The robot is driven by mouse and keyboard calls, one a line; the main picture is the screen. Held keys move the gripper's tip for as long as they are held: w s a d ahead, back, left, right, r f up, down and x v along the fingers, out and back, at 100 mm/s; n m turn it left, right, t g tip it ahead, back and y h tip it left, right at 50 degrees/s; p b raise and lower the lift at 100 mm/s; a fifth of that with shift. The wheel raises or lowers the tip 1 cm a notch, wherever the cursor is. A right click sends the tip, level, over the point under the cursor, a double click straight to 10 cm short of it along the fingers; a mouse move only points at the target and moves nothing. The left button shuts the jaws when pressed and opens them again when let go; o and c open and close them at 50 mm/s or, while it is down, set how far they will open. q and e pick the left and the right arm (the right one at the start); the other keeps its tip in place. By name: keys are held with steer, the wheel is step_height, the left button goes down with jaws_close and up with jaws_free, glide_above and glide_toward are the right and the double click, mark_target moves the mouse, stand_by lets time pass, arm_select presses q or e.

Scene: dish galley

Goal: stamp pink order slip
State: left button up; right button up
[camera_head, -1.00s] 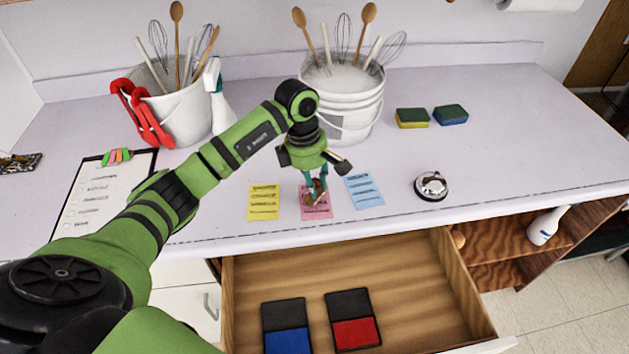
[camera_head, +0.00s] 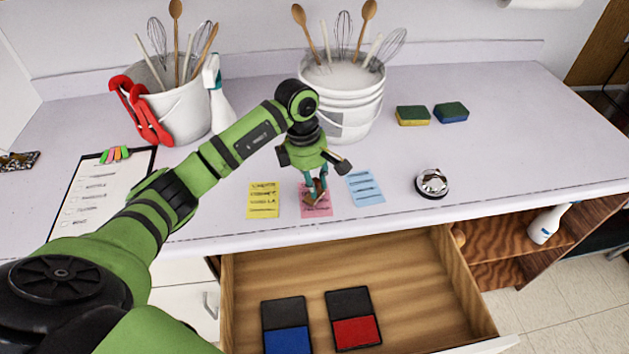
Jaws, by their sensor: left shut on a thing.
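The pink order slip (camera_head: 323,210) lies on the counter between a yellow slip (camera_head: 263,200) and a blue slip (camera_head: 365,188). My left gripper (camera_head: 316,184) points down over the pink slip, shut on a small brown wooden stamp (camera_head: 316,194). The stamp is at the slip and hides part of it; I cannot tell whether it touches the paper. A blue ink pad (camera_head: 287,340) and a red ink pad (camera_head: 356,332) lie open in the drawer (camera_head: 420,285). My right gripper is not in view.
A white bucket of utensils (camera_head: 345,115) stands close behind my gripper. A bell (camera_head: 432,183) and two sponges (camera_head: 412,116) are right. A clipboard (camera_head: 95,190) lies left. The right counter is mostly clear.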

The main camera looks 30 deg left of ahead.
arm_select(q)
steer(key=shift+s+f+b, duration=0.15)
steer(key=shift+f+b, duration=0.2)
steer(key=shift+b, duration=0.05)
stand_by(1.5)
steer(key=shift+r, duration=0.1)
steer(key=shift+r+p, duration=0.6)
steer(key=shift+r, duration=0.3)
steer(key=shift+r+p, duration=1.35)
steer(key=shift+r, duration=1.3)
